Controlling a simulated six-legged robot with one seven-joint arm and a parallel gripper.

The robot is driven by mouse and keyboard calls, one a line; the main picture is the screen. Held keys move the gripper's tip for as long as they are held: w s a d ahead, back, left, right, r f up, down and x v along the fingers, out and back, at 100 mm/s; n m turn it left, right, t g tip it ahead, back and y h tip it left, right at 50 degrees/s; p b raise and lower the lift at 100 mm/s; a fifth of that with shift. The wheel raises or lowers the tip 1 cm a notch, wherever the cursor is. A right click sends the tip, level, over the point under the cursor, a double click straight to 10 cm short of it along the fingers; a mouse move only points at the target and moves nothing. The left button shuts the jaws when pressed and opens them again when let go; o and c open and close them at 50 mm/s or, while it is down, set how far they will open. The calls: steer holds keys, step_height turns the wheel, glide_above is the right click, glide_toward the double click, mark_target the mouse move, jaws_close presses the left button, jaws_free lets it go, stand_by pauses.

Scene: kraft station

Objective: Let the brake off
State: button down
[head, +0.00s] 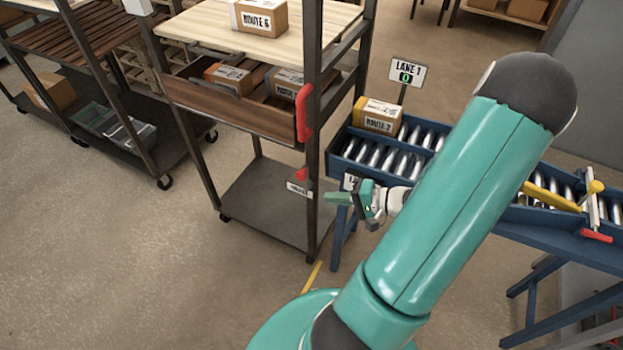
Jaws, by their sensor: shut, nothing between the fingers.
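A shelf cart on wheels stands left of my arm, and its dark post (314,215) carries a small red lever (302,174). A small white label (299,189) sits just below the lever; its text is too small to read surely. Higher on the same post is a larger upright red handle (305,112). My gripper (330,199) is shut and empty. In the picture its tips point left, a little right of and below the red lever, apart from it.
The cart's drawer (225,110) holds boxes. A second cart (135,165) stands left. Floor in front is clear.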

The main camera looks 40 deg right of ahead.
mark_target(305, 178)
steer(key=s+d+f+m+t+h, duration=0.2)
steer(key=s+d+m+t+h, duration=0.1)
steer(key=d, duration=0.2)
steer(key=shift+f+h, duration=0.4)
steer(key=x, duration=1.4)
steer(key=shift+r, duration=0.1)
steer(key=shift+w+a, duration=0.1)
